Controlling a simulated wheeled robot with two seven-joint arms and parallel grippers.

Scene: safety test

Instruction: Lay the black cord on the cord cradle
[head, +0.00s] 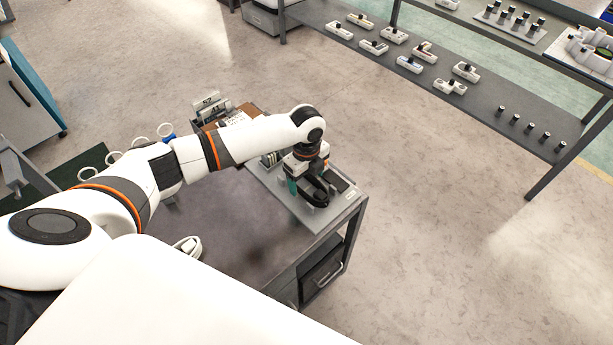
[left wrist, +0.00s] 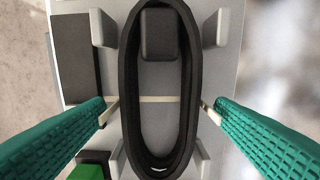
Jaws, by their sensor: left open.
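The black cord (left wrist: 188,100) is a long oval loop in the left wrist view. It lies between the light grey posts of the cord cradle (left wrist: 103,28), around a black block (left wrist: 159,35). In the head view the cord (head: 315,191) is on the grey board at the table's corner, partly hidden by my arm. My left gripper (left wrist: 158,106) is open, its green-padded fingers on either side of the loop, apart from it. It also shows in the head view (head: 306,184). My right gripper is not in view.
The grey board (head: 322,221) sits at the dark table's (head: 245,232) right corner. A white coiled cord (head: 188,246) lies on the table. Numbered holders (head: 208,103) stand at the back. A shelf (head: 480,98) with small devices stands across open floor.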

